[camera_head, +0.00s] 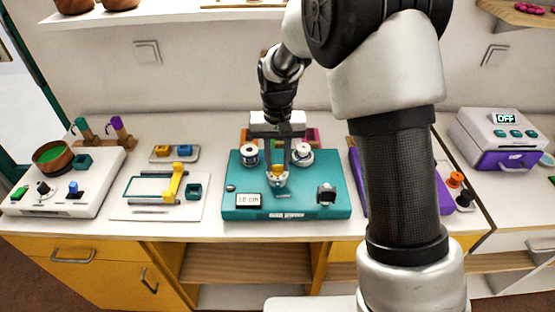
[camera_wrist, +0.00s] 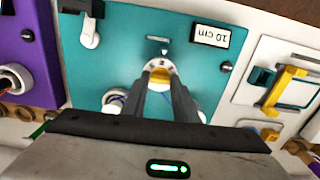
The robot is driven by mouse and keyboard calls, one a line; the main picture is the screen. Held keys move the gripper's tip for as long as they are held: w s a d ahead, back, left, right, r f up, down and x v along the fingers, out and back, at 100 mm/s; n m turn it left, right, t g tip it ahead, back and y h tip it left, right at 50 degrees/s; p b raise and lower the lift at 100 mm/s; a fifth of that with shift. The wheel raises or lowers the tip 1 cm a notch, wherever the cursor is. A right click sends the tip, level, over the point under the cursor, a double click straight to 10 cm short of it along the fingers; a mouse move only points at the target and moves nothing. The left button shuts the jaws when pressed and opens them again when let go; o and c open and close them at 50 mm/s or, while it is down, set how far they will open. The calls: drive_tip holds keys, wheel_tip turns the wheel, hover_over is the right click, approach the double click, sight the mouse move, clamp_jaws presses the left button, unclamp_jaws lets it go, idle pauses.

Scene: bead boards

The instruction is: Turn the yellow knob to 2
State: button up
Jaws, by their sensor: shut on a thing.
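The yellow knob (camera_head: 277,171) sits on a white round dial near the middle of the teal board (camera_head: 240,209). It also shows in the wrist view (camera_wrist: 160,75), between my fingertips. My gripper (camera_head: 277,167) points down over the board and is shut on the yellow knob. In the wrist view my gripper (camera_wrist: 161,84) has its two dark fingers on either side of the knob. The numbers on the dial are too small or hidden by my fingers to read. A display (camera_head: 248,200) on the board reads about "10 cm"; it appears upside down in the wrist view.
Two white spools (camera_head: 250,153) (camera_head: 303,153) stand behind the knob, close beside my fingers. A white board with a yellow slider (camera_head: 173,182) lies left, and a purple board (camera_head: 443,196) right.

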sight(278, 166)
idle(0.5)
drive_tip(key=o, duration=1.1)
drive_tip(key=shift+c, duration=0.2)
wheel_tip(278, 166, up, 18)
drive_tip(key=p, duration=0.2)
drive_tip(key=shift+f, duration=0.25)
drive_tip(key=s+d+r+t+p, duration=0.3)
drive_tip(key=s+d+r+p, duration=0.4)
drive_tip(key=s+r, duration=0.5)
drive_tip(key=s+d+r+t+p, duration=0.2)
drive_tip(key=s+d, duration=0.4)
drive_tip(key=s, duration=0.6)
drive_tip(key=shift+d+r+t+p, duration=0.15)
drive_tip(key=shift+r+t+p, duration=0.2)
drive_tip(key=shift+r, duration=0.1)
